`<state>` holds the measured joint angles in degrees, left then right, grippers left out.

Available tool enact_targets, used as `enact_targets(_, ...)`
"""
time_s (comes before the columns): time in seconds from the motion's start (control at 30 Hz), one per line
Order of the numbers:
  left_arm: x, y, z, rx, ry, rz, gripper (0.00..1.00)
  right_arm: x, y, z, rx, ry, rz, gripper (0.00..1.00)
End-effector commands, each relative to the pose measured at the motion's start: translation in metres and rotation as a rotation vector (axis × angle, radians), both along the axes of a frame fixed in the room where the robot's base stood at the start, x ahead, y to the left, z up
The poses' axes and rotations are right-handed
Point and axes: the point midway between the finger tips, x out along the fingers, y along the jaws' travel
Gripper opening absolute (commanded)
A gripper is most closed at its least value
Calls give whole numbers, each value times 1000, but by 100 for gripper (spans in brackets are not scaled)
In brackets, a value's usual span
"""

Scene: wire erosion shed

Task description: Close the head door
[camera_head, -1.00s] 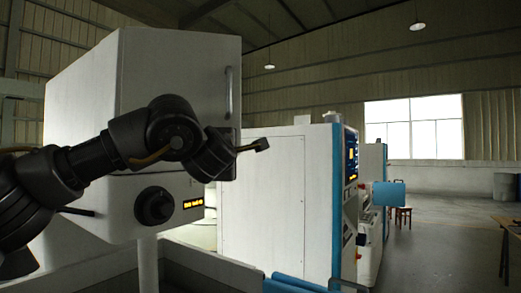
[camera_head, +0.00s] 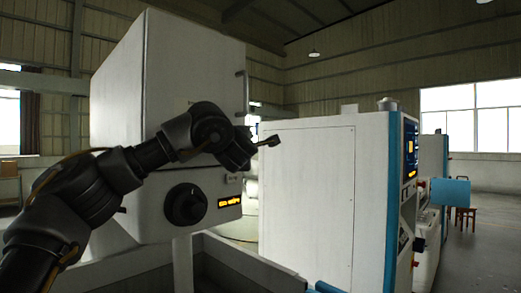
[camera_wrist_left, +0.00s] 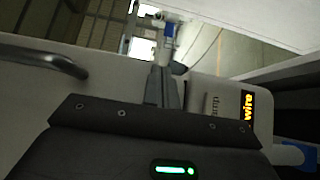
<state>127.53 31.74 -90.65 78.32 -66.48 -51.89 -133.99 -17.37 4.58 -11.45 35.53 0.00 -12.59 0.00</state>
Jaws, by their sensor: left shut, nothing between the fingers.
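The head door (camera_head: 195,70) is the white front panel of the boxy machine head, with an upright bar handle (camera_head: 242,93) at its right edge. It looks flush or nearly flush with the head; I cannot tell if a gap remains. My left gripper (camera_head: 270,141) is shut and empty, just right of the door's lower right corner and below the handle. My left forearm crosses in front of the door's lower part. In the left wrist view, the shut fingers (camera_wrist_left: 164,88) point ahead, with the handle (camera_wrist_left: 50,60) at upper left. My right gripper is out of view.
Below the door is a panel with a black knob (camera_head: 185,204) and amber display (camera_head: 229,201). A white cabinet (camera_head: 305,190) with blue trim stands to the right. A grey tank rim (camera_head: 240,262) runs below. Open floor lies at far right.

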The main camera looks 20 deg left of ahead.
Motion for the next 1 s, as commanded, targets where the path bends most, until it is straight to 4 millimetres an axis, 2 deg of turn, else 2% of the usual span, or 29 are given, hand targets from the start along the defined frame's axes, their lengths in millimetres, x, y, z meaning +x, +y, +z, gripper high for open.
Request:
enact_targets(0.2, -1, 13, 0, -1, 0, 40, 0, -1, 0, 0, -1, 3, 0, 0)
enact_targets(0.7, -2, 15, 1, -1, -2, 49, 0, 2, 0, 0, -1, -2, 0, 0)
enact_targets(0.87, -4, -7, 0, 2, -2, 37, 0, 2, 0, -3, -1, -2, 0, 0)
enact_targets(1.0, -7, -46, 0, 5, -1, 20, 0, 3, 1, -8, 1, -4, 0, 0)
